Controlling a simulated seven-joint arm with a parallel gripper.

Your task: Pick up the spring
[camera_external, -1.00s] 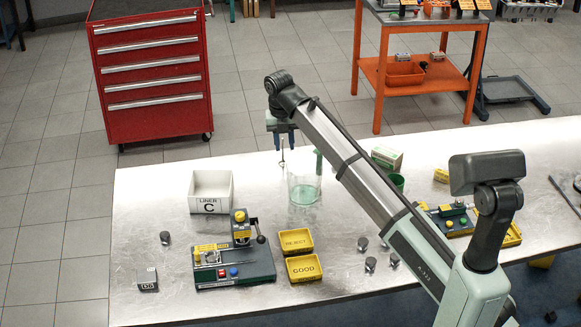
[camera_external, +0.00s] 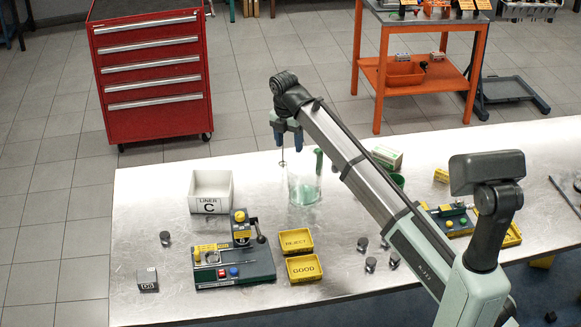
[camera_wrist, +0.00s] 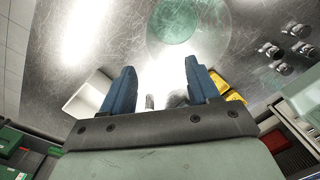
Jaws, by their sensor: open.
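My gripper (camera_external: 288,148) is open above the back of the metal table, behind and left of a clear beaker with a green bottom (camera_external: 304,192). In the wrist view my gripper (camera_wrist: 160,66) shows two blue fingers set wide apart. A thin grey stem with a small round end (camera_external: 283,163) shows just below my gripper; I cannot tell whether it touches the table. Small grey shapes (camera_wrist: 178,98) show between the fingers in the wrist view, partly hidden by the gripper body. I cannot make out a spring for certain.
A white box marked LINER C (camera_external: 210,207) stands left of the beaker. A green fixture (camera_external: 250,273) and yellow REJECT (camera_external: 297,252) and GOOD (camera_external: 302,281) trays lie in front. The table's left end is mostly clear.

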